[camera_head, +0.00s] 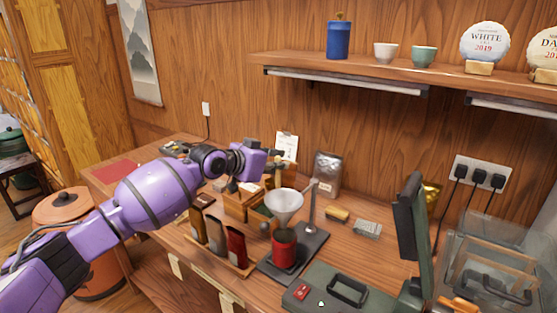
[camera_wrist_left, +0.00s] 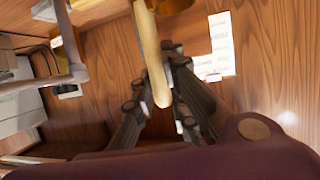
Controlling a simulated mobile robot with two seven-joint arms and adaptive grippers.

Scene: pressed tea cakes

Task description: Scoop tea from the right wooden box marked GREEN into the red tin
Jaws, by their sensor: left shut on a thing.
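The red tin (camera_head: 284,254) stands on a dark base, with a metal funnel (camera_head: 285,204) over its mouth. Wooden boxes (camera_head: 236,206) sit behind and left of it, partly hidden by my left arm; I cannot read a GREEN mark. My left gripper (camera_head: 276,154) is above the boxes, behind and higher than the funnel. In the left wrist view my left gripper (camera_wrist_left: 168,88) is shut on a pale wooden handle (camera_wrist_left: 151,55), with a brass-coloured part (camera_wrist_left: 176,4) at the top edge, seemingly a scoop. Its contents are hidden. My right gripper is out of view.
Upright packets (camera_head: 215,234) stand left of the tin. A silver bag (camera_head: 327,174) stands behind it. A dark green case (camera_head: 340,292) lies at the front, near a clear bin (camera_head: 495,260) on the right. A shelf (camera_head: 390,72) with cups hangs above.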

